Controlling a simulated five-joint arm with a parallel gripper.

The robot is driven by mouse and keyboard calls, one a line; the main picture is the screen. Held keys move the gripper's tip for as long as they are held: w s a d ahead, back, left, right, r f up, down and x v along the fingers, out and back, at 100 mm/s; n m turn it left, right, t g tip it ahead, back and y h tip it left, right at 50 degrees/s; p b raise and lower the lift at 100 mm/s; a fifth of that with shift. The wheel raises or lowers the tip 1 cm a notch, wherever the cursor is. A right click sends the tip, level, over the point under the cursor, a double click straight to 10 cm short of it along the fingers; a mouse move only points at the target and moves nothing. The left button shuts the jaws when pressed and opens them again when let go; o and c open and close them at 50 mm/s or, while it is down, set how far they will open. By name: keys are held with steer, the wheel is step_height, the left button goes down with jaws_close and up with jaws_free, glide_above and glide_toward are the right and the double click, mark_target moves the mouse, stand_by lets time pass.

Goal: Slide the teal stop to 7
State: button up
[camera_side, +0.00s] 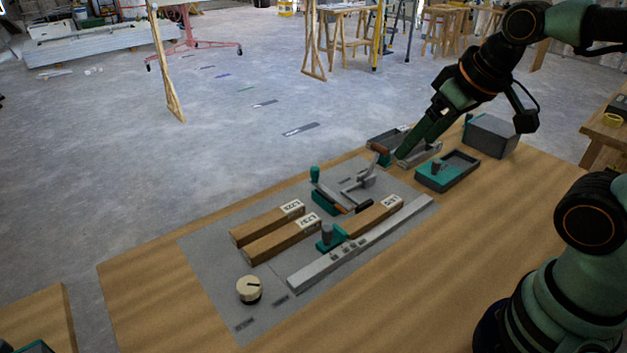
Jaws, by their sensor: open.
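The teal stop (327,243) with a grey upright knob sits at the back edge of the long grey rail (395,223), nearer the rail's left end. Small dark marks lie on the rail near the stop; their numbers are too small to read. My gripper (402,154) is at the back right of the board, by a grey tray, well apart from the stop. Its jaws are open, though the fingertips are small and dark here. I cannot tell whether they touch the tray.
Wooden blocks with white labels (268,225) lie behind and beside the stop. A lever clamp (345,190) stands between them and my gripper. A cream dial (249,289) is at the front left. A dark tray with a teal piece (447,172) and a grey box (491,136) are at right.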

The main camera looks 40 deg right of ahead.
steer(key=shift+c, duration=0.3)
steer(key=c, duration=0.4)
steer(key=shift+o, duration=0.2)
steer(key=m+g, duration=0.6)
steer(key=m, duration=0.5)
glide_above(328, 227)
step_height(328, 227, down, 10)
step_height(328, 227, down, 12)
steer(key=shift+r, duration=0.1)
jaws_close()
